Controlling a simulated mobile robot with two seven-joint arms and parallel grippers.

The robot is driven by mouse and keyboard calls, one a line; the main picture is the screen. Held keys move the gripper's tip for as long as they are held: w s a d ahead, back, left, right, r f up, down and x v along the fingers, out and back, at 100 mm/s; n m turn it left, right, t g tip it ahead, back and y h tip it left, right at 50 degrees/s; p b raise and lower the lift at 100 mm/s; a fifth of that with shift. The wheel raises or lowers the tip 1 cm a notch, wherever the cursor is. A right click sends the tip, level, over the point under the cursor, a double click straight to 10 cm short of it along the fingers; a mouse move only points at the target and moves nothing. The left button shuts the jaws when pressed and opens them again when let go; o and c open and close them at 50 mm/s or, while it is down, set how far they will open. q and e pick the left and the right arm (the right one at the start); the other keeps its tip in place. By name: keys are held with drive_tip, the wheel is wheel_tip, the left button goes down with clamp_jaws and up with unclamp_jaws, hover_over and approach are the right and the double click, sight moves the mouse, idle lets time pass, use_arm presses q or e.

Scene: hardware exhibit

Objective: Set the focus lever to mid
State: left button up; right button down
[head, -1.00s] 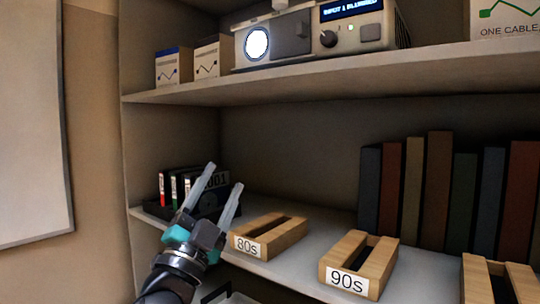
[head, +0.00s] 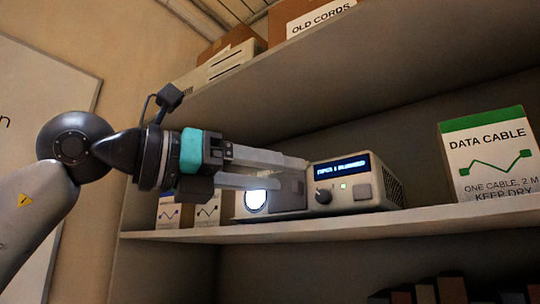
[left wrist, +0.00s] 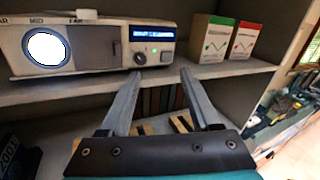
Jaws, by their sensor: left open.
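The projector (head: 376,187) stands on the shelf, with a glowing round lens (head: 257,200) and a lit blue display (head: 342,165). In the left wrist view the projector (left wrist: 105,50) shows the labels MID and FAR along its top edge, with a third label cut off at the left. A pale knob (left wrist: 86,14), seemingly the focus lever, stands on top by the FAR label. My left gripper (head: 292,173) is open and empty, its fingers in front of the projector in the head view. In the left wrist view its fingertips (left wrist: 160,73) are below and right of the knob. The right gripper is not visible.
A data cable box (head: 490,155) stands right of the projector, and small boxes (head: 207,210) stand to its left. The upper shelf (head: 300,75) runs above and holds an old cords box (head: 315,18). The shelf board (head: 300,230) has a narrow clear front strip.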

use_arm(q)
drive_tip(key=s+a+r+n+t+y, duration=0.2)
drive_tip(key=a+r+n+t+y, duration=0.1)
drive_tip(key=a+r+t+y, duration=0.4)
drive_tip(key=w+d+g+p, duration=0.1)
drive_tip(key=w+d+p, duration=0.3)
drive_tip(key=w, duration=0.9)
drive_tip(key=shift+d+h+p, duration=0.4)
drive_tip(key=shift+d, duration=0.95)
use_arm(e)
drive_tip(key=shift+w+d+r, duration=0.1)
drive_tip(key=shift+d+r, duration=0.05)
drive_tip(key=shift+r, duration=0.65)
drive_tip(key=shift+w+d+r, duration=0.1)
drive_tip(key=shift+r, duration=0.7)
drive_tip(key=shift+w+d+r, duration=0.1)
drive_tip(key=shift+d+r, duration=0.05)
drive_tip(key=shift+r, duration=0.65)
use_arm(q)
drive_tip(key=shift+w+f, duration=0.1)
drive_tip(key=shift+c, duration=0.2)
clamp_jaws()
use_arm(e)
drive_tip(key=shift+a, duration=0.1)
